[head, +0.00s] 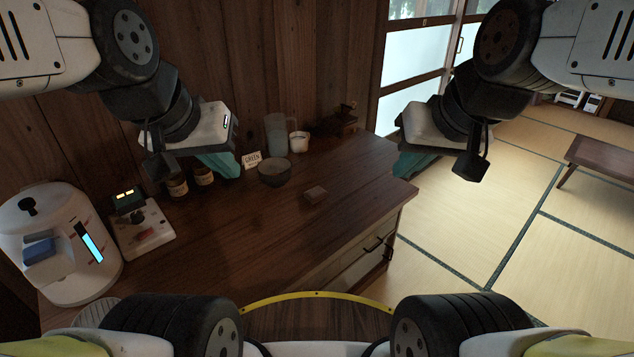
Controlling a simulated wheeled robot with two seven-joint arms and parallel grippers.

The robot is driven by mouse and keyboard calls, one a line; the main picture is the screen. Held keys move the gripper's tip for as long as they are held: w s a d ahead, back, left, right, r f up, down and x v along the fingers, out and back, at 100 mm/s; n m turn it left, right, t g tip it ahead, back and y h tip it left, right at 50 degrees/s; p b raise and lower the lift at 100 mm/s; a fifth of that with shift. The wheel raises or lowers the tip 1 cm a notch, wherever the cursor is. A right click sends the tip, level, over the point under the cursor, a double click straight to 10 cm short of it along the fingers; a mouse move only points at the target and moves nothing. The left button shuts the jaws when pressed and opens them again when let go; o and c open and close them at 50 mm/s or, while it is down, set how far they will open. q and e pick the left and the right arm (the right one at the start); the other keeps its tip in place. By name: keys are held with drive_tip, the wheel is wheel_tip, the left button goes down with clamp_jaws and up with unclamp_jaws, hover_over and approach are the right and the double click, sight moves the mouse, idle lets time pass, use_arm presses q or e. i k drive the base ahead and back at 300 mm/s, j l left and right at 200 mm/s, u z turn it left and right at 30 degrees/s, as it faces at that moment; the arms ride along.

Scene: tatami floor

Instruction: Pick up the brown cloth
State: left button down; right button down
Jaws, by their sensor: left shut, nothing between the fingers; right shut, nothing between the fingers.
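A small folded brown piece, which looks like the brown cloth (316,194), lies on the dark wooden counter (255,232), right of the middle and close in colour to the wood. My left gripper (222,164) hangs above the counter, left of the cloth and apart from it. Its teal fingers are shut and empty. My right gripper (408,163) hangs near the counter's right end, to the right of the cloth and apart from it. Its teal fingers are also shut and empty.
A dark bowl (274,173), a small sign (252,160), a clear jug (277,134) and a white cup (299,142) stand behind the cloth. A white appliance (62,245) and a small device (142,228) stand at the left. Counter around the cloth is clear.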

sight(316, 193)
drive_tip(key=i+l+u, duration=0.45)
drive_tip(key=l, duration=0.2)
drive_tip(key=i+l+u, duration=0.2)
drive_tip(key=l, duration=0.2)
drive_tip(key=k+j, duration=0.05)
drive_tip(key=k, duration=0.05)
